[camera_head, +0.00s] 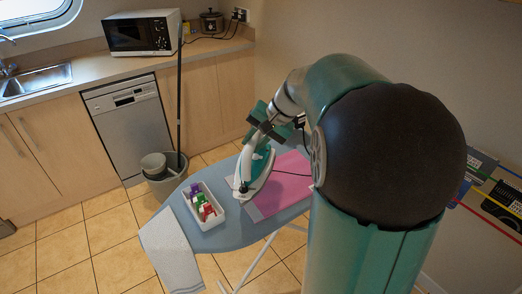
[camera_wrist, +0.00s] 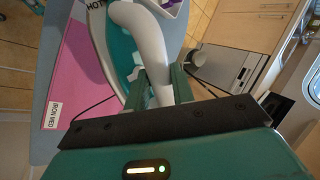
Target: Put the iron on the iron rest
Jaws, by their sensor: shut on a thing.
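The white and teal iron (camera_head: 257,172) is at the ironing board, over or against the left edge of the pink cloth (camera_head: 285,185). I cannot tell whether its sole touches the board. My gripper (camera_head: 262,130) is above it, shut on its white handle. In the wrist view the handle (camera_wrist: 147,45) runs down between the fingers of my gripper (camera_wrist: 161,85). The iron's teal body shows behind it.
A white tray of coloured items (camera_head: 204,205) stands on the blue-grey board (camera_head: 225,238), left of the iron. A pale towel (camera_head: 172,250) hangs over the board's near-left end. A grey bucket (camera_head: 168,175) stands on the floor beyond. A dark cord runs near the iron.

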